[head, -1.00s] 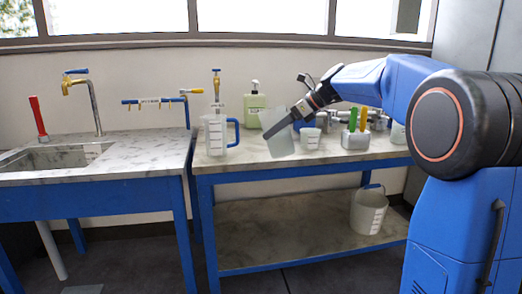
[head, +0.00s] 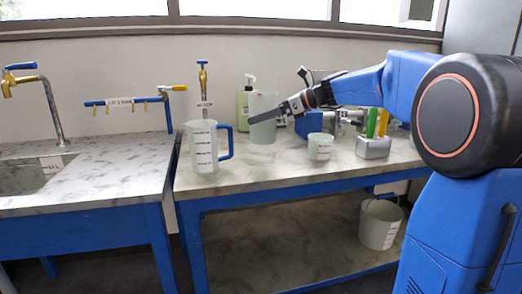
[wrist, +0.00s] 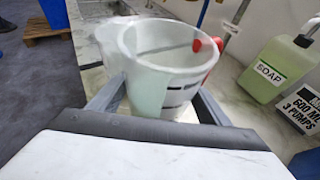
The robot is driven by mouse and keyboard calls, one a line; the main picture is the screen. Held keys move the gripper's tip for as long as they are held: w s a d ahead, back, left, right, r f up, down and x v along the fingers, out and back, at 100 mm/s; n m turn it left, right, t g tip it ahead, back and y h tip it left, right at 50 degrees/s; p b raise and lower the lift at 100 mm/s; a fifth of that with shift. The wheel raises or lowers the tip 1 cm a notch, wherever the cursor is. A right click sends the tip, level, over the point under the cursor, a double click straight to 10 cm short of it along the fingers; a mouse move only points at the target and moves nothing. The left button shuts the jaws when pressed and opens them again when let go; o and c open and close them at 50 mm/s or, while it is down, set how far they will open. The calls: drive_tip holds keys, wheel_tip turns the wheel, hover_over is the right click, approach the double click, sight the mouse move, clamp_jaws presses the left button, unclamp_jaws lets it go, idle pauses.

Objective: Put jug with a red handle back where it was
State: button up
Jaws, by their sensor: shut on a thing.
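The jug with the red handle (head: 263,132) is a translucent pale-green vessel, upright at the back of the bench in the head view. My gripper (head: 268,114) reaches it from the right and is shut on it. In the wrist view the jug (wrist: 165,75) sits between the two fingers of my gripper (wrist: 158,100), its open mouth facing up and red handle parts on its far right side. The handle is hidden in the head view. I cannot tell whether its base touches the bench.
A jug with a blue handle (head: 203,148) stands to the left, below a tap. A green soap bottle (head: 242,108) is just behind the held jug. A small white cup (head: 320,147) and a holder with green and yellow handles (head: 374,146) stand right. The front bench top is clear.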

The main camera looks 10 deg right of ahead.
sight(263, 139)
drive_tip(key=shift+f, duration=4.15)
drive_tip(key=o, duration=1.3)
drive_tip(key=shift+f, duration=0.1)
drive_tip(key=shift+c, duration=0.2)
drive_tip(key=v, duration=1.2)
